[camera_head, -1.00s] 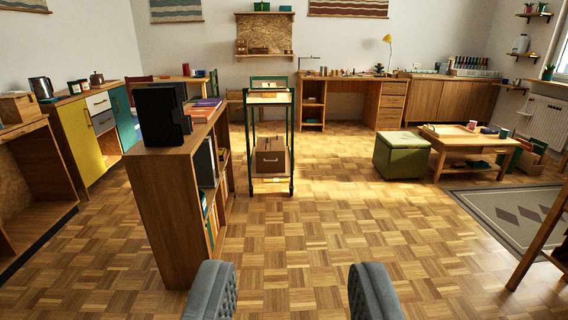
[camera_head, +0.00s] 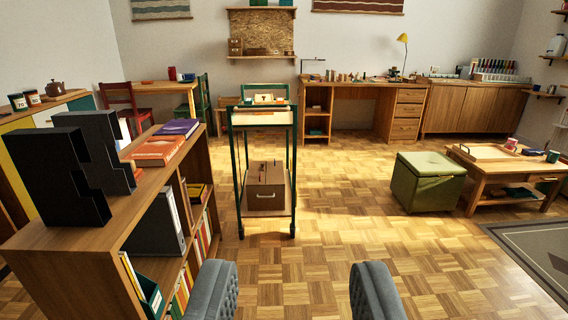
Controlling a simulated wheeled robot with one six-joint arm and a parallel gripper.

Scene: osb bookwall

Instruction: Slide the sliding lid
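My gripper (camera_head: 294,272) is at the bottom of the view, its two grey padded fingers wide apart with only floor showing between them. It is open and empty, far from the furniture ahead. I cannot pick out a sliding lid for certain. A brown wooden box (camera_head: 267,190) with a pale handle on its front stands on the lower shelf of a green-framed trolley (camera_head: 238,163). Small items (camera_head: 264,98) sit on the trolley's top, too small to make out.
A wooden bookcase (camera_head: 75,262) with black magazine files (camera_head: 60,185) and books stands close on the left. A green storage stool (camera_head: 428,183) and low table (camera_head: 478,182) are at right. A desk (camera_head: 350,95) lines the back. Parquet floor ahead is clear.

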